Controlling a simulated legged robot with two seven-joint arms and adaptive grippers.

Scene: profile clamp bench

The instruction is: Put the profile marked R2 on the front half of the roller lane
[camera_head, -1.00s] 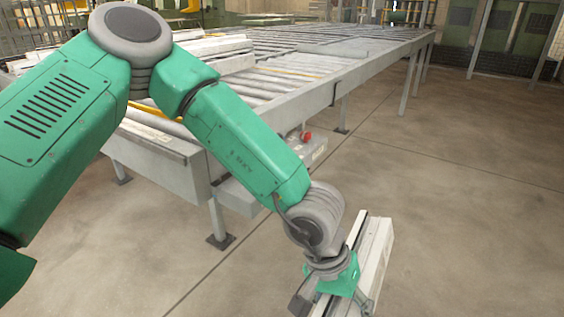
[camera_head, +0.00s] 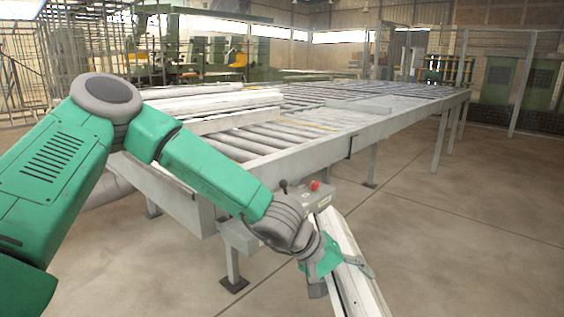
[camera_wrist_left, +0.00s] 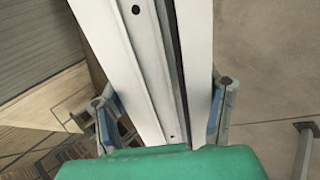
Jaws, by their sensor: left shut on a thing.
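My left gripper (camera_head: 343,268) is shut on a long white profile (camera_head: 347,241), held over the floor beside the near right corner of the roller lane. In the left wrist view the profile (camera_wrist_left: 143,60) runs up between the two fingers (camera_wrist_left: 165,112), with a dark groove along it. No R2 mark can be read on it. The roller lane (camera_head: 355,143) stretches away to the back right, with bare rollers (camera_head: 243,145) in its nearer part. My right gripper is not in view.
Several white profiles (camera_head: 215,102) lie stacked on the left of the lane. A control box with a red button (camera_head: 314,185) and a dark lever sticks out from the lane's near side. Lane legs (camera_head: 232,262) stand on the floor. Open floor (camera_head: 470,230) lies to the right.

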